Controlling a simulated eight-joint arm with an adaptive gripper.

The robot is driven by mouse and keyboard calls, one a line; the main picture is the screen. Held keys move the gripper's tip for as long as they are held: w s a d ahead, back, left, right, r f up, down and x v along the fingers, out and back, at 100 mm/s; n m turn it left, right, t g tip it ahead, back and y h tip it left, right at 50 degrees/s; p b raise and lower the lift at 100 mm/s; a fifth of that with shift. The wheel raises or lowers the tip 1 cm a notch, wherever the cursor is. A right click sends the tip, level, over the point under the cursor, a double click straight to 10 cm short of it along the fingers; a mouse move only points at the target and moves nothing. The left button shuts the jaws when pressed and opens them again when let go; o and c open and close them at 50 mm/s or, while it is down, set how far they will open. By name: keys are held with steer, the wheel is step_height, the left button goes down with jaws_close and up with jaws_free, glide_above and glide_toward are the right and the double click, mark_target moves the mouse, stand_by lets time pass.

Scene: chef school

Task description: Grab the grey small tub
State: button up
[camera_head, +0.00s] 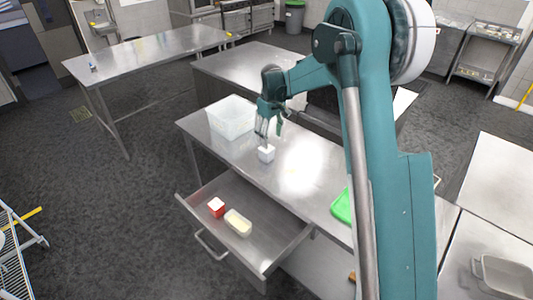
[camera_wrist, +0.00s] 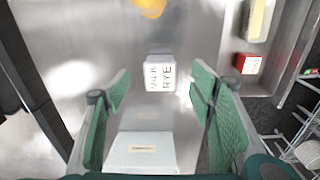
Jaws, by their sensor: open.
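A small pale grey-white tub (camera_head: 266,154) stands on the steel counter, just below my gripper (camera_head: 266,128). In the wrist view, a small pale tub (camera_wrist: 160,72) with dark lettering, partly readable as "RYE", sits ahead of and between the fingers of my gripper (camera_wrist: 158,88). The fingers are spread apart with nothing held between them. A second pale container (camera_wrist: 140,152) with a small yellowish label lies at the bottom edge of the wrist view, partly cut off. I cannot tell whether it is the large tub from the head view.
A large translucent tub (camera_head: 232,117) stands left of my gripper on the counter (camera_head: 215,150). An open drawer (camera_head: 262,212) in front holds a red box (camera_head: 216,207) and a pale yellow tub (camera_head: 238,222). A green item (camera_head: 341,207) lies right. An orange-yellow item (camera_wrist: 152,7) shows ahead.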

mark_target(266, 152)
steer(key=shift+n, duration=0.3)
steer(key=shift+w+a+f+p, duration=0.1)
steer(key=shift+w+a+f, duration=0.2)
steer(key=shift+f, duration=0.3)
steer(key=shift+w+a+f+p, duration=0.1)
steer(key=shift+w+a+f, duration=0.1)
steer(key=shift+w+f, duration=0.3)
steer(key=shift+w+a+f+p, duration=0.1)
steer(key=shift+w+a+f, duration=0.15)
steer(key=shift+f, duration=0.45)
steer(key=shift+f, duration=1.3)
steer(key=shift+f, duration=0.1)
steer(key=shift+a+f+p, duration=0.2)
steer(key=shift+f+p, duration=0.2)
steer(key=shift+f, duration=2.1)
steer(key=shift+c, duration=0.5)
steer(key=c, duration=1)
